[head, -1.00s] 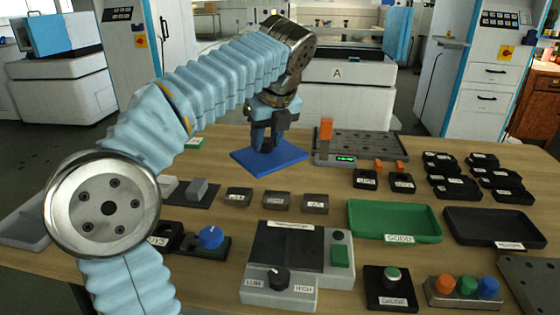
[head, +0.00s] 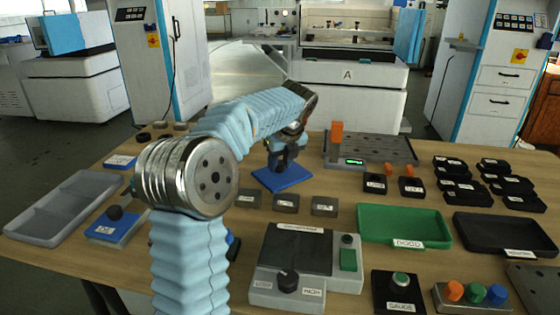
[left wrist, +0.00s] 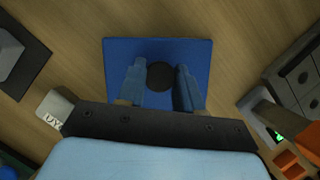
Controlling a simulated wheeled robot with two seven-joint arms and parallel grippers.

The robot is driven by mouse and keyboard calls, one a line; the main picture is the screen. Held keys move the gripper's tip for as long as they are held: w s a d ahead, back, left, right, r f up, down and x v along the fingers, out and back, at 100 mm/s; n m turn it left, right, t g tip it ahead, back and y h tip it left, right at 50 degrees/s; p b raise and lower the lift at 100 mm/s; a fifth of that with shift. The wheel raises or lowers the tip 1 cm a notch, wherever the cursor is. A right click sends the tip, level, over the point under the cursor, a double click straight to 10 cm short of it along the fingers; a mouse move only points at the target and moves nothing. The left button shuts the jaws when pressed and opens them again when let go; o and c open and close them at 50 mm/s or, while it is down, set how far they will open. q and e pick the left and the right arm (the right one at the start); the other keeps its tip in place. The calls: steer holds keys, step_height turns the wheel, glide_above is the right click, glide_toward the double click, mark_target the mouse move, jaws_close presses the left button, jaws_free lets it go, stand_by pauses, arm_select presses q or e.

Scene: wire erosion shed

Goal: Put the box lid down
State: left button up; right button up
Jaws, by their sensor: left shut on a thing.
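The box lid is a flat blue square plate (head: 283,180) with a round dark knob (left wrist: 160,76). In the head view it lies level at the middle of the wooden table, behind a row of small dark labelled boxes (head: 285,203). My left gripper (head: 283,163) reaches down over it. In the left wrist view its two blue fingers (left wrist: 160,90) stand on either side of the knob, shut on it. The lid is at or just above the tabletop; I cannot tell whether it touches. My right gripper is not in view.
A slotted grey fixture (head: 385,148) with an orange block (head: 337,131) stands right of the lid. A green tray (head: 405,238) and a control box (head: 262,275) are nearer. A grey divided bin (head: 45,238) is at the left.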

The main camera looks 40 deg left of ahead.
mark_target(288, 180)
arm_select(q)
steer(key=shift+f, duration=0.1)
steer(key=o, duration=1.1)
steer(key=shift+c, duration=0.2)
steer(key=v, duration=1.2)
